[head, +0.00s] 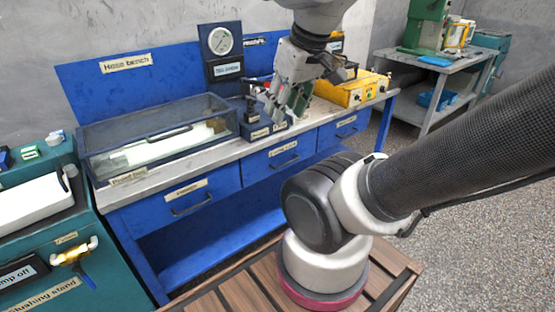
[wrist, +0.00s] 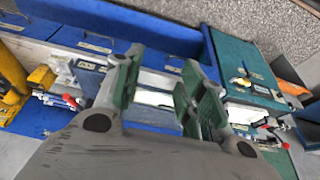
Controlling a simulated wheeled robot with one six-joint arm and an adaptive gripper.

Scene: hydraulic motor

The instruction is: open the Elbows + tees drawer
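The blue bench's front has three shut drawers in the head view. The middle drawer (head: 277,158) bears a small label that seems to read Elbows + tees, with a dark bar handle (head: 284,149) below it. The same blue drawer front seems to show in the wrist view (wrist: 97,43), turned upside down. My gripper (head: 283,108) hangs above the bench top, above and apart from that drawer. In the wrist view its two green-padded fingers (wrist: 163,88) stand apart with nothing held between them.
A clear-lidded case (head: 160,135) covers the bench's left part, with the left drawer (head: 188,198) below. A yellow box (head: 352,88) stands right, above the right drawer (head: 345,129). A gauge stand (head: 221,52) is behind. A teal flushing stand (head: 65,245) is at left. Floor before the drawers looks clear.

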